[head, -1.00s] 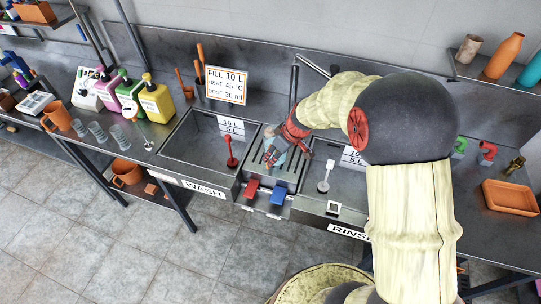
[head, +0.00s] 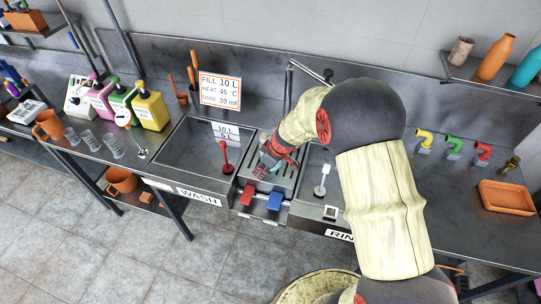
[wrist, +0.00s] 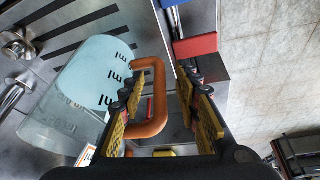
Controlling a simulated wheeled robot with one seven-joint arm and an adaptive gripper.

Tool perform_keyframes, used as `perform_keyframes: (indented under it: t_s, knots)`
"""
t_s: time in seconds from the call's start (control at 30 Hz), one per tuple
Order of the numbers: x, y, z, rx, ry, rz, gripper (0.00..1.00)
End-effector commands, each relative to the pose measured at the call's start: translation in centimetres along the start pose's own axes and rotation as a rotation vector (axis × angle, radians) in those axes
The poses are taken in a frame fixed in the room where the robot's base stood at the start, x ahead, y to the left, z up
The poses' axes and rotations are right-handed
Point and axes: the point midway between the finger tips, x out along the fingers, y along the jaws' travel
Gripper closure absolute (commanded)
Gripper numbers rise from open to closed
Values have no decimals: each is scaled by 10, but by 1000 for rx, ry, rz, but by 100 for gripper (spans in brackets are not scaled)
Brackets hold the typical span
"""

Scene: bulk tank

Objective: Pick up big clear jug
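The big clear jug (wrist: 85,85) fills the left of the wrist view, with black marks on its pale bluish wall and an orange handle (wrist: 158,78). It is over the ribbed drain plate (head: 288,178) between the two sinks. In the head view my gripper and arm hide most of it. My gripper (wrist: 165,105) is open, with its yellow-padded fingers apart and the orange handle showing between them. I cannot tell whether a finger touches the handle. In the head view my gripper (head: 270,158) points down at the plate.
The wash sink (head: 185,155) lies left of the plate, with a red-knobbed plug stick (head: 225,155). A white one (head: 321,180) stands in the rinse sink at right. Red (head: 246,195) and blue (head: 274,200) pedals jut out in front. Small cups and bottles line the left counter.

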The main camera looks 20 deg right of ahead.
Motion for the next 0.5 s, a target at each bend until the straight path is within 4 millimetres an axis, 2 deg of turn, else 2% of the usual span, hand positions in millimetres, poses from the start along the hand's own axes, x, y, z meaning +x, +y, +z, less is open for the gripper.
perform_keyframes:
  t_s: [0.2,0.5]
  knots:
    - [0,0,-1,-1,1,1,68]
    - [0,0,0,-1,1,1,85]
